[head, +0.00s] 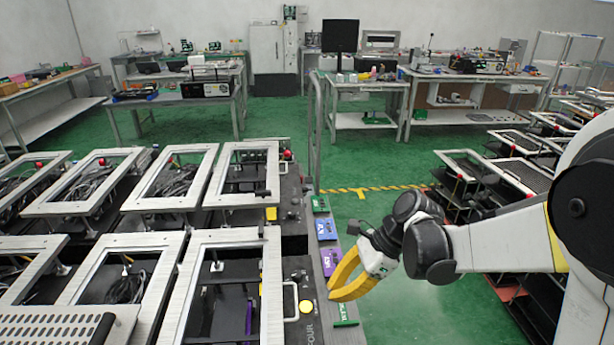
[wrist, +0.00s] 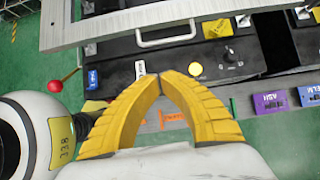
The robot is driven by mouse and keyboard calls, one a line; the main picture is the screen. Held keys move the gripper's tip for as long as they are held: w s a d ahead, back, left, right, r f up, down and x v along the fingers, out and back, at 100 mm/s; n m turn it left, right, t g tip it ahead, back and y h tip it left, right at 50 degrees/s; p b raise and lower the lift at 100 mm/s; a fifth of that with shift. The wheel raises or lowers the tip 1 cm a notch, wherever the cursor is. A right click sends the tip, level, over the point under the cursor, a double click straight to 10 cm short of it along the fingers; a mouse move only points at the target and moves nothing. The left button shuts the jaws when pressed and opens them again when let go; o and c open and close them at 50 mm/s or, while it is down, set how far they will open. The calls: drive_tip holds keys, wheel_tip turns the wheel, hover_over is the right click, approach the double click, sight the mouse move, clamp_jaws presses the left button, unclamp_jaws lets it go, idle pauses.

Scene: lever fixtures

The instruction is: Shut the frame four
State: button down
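Frame four appears to be the silver rectangular frame (head: 271,290) at the front, beside partly visible "FOUR" lettering on its dark base. It stands raised above the base, with an open window in its middle. In the wrist view its silver bar (wrist: 120,28) crosses the top. A pale handle (head: 290,300) and a yellow button (head: 307,306) are on the base at its right. My gripper (head: 332,292) is right of the frame, beside the button and apart from the frame. In the wrist view its yellow fingertips (wrist: 160,77) meet with nothing between them.
Other raised silver frames (head: 180,178) stand left and behind. Coloured name tags, including a purple one (head: 329,261), line the grey ledge at right. A red knob (wrist: 55,86) shows in the wrist view.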

drive_tip(key=s+d+r+n+t+h, duration=0.6)
drive_tip(key=s+d+r+n, duration=0.3)
drive_tip(key=n, duration=0.6)
drive_tip(key=shift+s+d+n+t+h, duration=0.35)
drive_tip(key=shift+s+d+t, duration=0.2)
drive_tip(key=shift+s, duration=0.7)
drive_tip(key=c, duration=2.1)
unclamp_jaws()
drive_tip(key=shift+s+d+r+n, duration=0.15)
drive_tip(key=shift+s+d+n, duration=0.05)
drive_tip(key=shift+n, duration=0.25)
drive_tip(key=o, duration=0.5)
drive_tip(key=shift+d+r+n+t, duration=0.1)
drive_tip(key=shift+d+n+t, duration=0.05)
drive_tip(key=shift+n+t, duration=0.15)
